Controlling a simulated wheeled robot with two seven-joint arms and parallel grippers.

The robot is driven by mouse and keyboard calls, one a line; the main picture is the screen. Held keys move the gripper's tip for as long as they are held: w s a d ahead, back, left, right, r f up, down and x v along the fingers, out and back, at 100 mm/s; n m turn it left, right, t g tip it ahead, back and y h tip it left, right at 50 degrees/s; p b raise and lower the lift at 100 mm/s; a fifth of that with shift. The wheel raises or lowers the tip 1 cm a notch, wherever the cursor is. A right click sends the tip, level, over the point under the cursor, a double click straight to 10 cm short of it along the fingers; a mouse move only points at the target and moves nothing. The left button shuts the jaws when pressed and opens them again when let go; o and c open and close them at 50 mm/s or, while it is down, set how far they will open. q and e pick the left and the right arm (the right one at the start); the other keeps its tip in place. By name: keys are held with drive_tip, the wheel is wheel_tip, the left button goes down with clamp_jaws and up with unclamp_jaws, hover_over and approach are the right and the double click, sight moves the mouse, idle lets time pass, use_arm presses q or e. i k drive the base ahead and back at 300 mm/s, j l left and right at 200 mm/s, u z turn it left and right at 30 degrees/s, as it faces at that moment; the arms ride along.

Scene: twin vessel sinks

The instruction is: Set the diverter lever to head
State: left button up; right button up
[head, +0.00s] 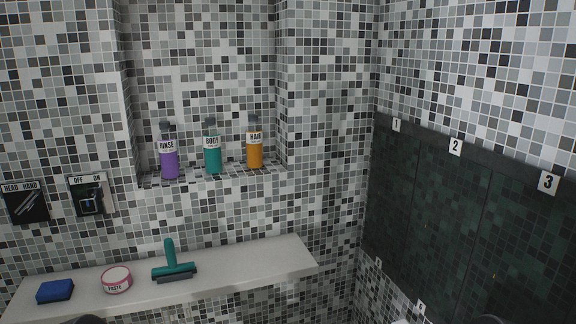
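The diverter plate (27,203) is a dark square on the tiled wall at the far left, with the words HEAD at its upper left and HAND at its upper right. A pale grey diagonal shape on it, apparently the diverter lever (27,204), slants from lower left to upper right, towards the HAND side. It is too small to make out exactly. Neither of my grippers is in view. Only dark rounded shapes show at the bottom edge, and I cannot tell what they are.
An OFF/ON switch plate (89,195) is right of the diverter. A niche holds purple (169,161), teal (212,156) and orange (255,152) bottles. Below, a white ledge (225,268) carries a blue sponge (55,291), paste tin (116,280) and squeegee (172,268). Dark numbered panels (440,215) stand right.

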sight(24, 207)
drive_tip(key=u, duration=1.45)
